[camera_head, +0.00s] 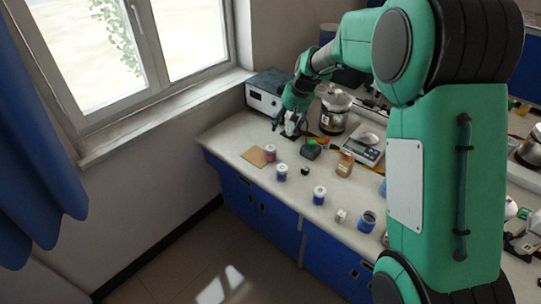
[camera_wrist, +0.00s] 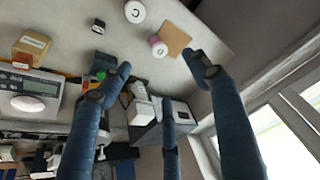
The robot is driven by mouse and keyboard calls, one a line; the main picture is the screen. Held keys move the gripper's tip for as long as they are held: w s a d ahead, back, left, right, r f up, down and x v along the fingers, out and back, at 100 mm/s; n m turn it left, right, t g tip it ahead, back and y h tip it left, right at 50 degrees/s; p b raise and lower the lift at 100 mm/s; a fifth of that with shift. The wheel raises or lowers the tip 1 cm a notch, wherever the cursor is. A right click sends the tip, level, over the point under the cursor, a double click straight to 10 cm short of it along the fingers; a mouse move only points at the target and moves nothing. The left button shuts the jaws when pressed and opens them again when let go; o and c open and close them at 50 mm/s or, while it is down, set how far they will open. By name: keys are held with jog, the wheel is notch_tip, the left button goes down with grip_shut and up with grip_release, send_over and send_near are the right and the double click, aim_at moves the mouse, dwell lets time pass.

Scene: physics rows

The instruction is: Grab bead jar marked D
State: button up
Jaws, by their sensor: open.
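Several white bead jars with coloured bands stand along the front of the bench. In the head view they are a pink-banded jar (camera_head: 270,152), two blue-banded jars (camera_head: 282,173) (camera_head: 319,195) and a darker blue jar (camera_head: 367,221) at the right. I cannot read a D on any of them. The wrist view shows the pink-banded jar (camera_wrist: 158,47) and a white-lidded jar (camera_wrist: 135,11) whose lid mark looks like a C. My gripper (camera_head: 291,131) is open and empty at the back left of the bench, beyond the jars; its spread fingers show in the wrist view (camera_wrist: 160,76).
A brown square pad (camera_head: 255,157) lies beside the pink-banded jar. A black cube (camera_head: 305,171), green-and-black item (camera_head: 310,149), brown box (camera_head: 346,164), scale (camera_head: 363,149) and metal pot (camera_head: 335,112) stand nearby. A white-fronted device (camera_head: 264,97) is near the window wall.

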jog(key=n, duration=0.1)
send_near(272, 149)
jog(key=r, duration=0.2)
jog(key=shift+b, duration=0.35)
jog(key=shift+f, duration=0.1)
jog(key=shift+b+x, duration=0.7)
jog(key=shift+x, duration=3.55)
jog(key=shift+s+a+f, duration=0.1)
jog(key=shift+b+x, duration=0.75)
jog(key=shift+x, duration=1.75)
jog(key=c, duration=1.2)
